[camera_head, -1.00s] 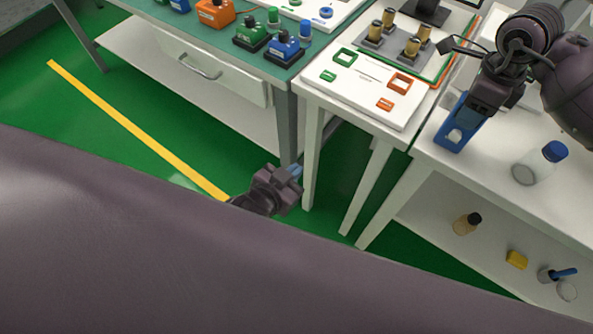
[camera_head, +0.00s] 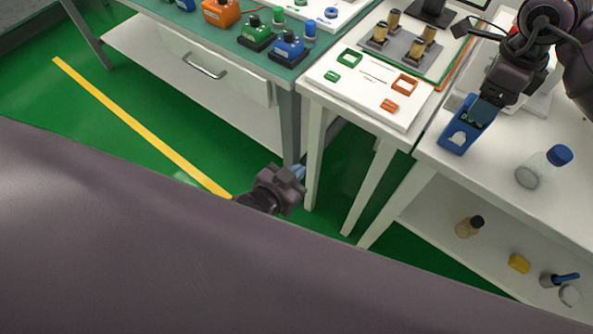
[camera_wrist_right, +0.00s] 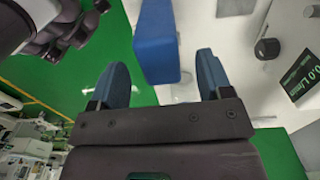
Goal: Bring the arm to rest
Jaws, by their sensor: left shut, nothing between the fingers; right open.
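My left gripper (camera_head: 297,173) is shut and empty. It hangs over the green floor, beside the front legs of the tables. My right gripper (camera_head: 484,107) is above the white table at the right, just over a blue block-like holder (camera_head: 462,140) with a pale opening in its front. In the right wrist view my right gripper (camera_wrist_right: 160,82) shows its two blue fingers spread apart. The blue holder (camera_wrist_right: 156,48) is beyond the fingertips, and nothing sits between the fingers. I cannot tell from the head view whether the fingers touch the holder.
A white board (camera_head: 368,88) with green and orange frames lies on the middle table. Blue, green and orange devices stand on the left table (camera_head: 183,33). Small items lie on the lower shelf (camera_head: 430,212).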

